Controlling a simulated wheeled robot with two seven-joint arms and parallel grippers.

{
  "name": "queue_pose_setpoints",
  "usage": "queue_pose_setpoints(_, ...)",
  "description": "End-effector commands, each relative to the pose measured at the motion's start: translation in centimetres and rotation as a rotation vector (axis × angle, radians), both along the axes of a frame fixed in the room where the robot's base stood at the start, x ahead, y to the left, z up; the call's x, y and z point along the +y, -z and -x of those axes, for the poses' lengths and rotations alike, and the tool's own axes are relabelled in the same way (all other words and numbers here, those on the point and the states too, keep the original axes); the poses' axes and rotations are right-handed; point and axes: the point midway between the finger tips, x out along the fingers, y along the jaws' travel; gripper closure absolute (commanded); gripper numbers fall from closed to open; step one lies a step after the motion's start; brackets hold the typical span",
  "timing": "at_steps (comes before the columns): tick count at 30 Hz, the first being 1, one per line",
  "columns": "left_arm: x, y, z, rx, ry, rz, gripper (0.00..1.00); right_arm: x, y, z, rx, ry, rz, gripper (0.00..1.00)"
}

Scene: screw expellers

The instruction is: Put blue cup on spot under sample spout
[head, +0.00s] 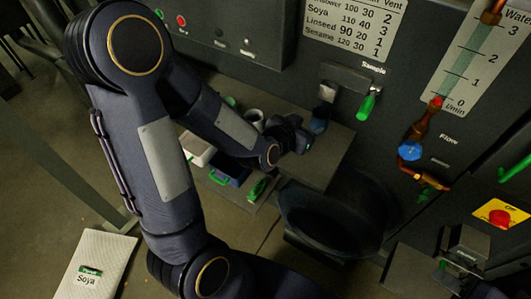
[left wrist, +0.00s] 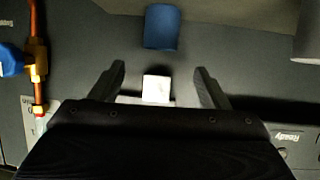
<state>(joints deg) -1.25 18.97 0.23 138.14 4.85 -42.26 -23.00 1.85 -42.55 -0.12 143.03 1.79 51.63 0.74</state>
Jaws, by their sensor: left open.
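The blue cup (head: 319,120) stands on the grey shelf (head: 322,165), below and slightly left of the sample spout (head: 328,90) in the head view. In the left wrist view the blue cup (left wrist: 161,27) is beyond the fingertips and apart from them. My left gripper (head: 300,140) is close to the cup, and in the wrist view its fingers (left wrist: 158,80) are open with no cup between them. A small white square (left wrist: 157,88) shows between the fingers; I cannot tell whether it is the spot. A dark gripper-like part (head: 465,245), perhaps my right gripper, is at the lower right; its jaws are unclear.
A grey-white cup (head: 254,117), a white container (head: 197,150) and a blue box with a green handle (head: 229,171) are left of the shelf. A green-handled valve (head: 367,106) hangs right of the spout. A dark round bowl (head: 335,215) is below the shelf.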

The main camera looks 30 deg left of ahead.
Motion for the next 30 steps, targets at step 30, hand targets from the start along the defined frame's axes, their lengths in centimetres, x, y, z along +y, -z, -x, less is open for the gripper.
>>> queue_pose_setpoints(30,2.2,-6.1,24.3,0.686,-0.026,0.334,0.30,0.0,0.0,0.0,0.000,0.000,0.000,0.64)
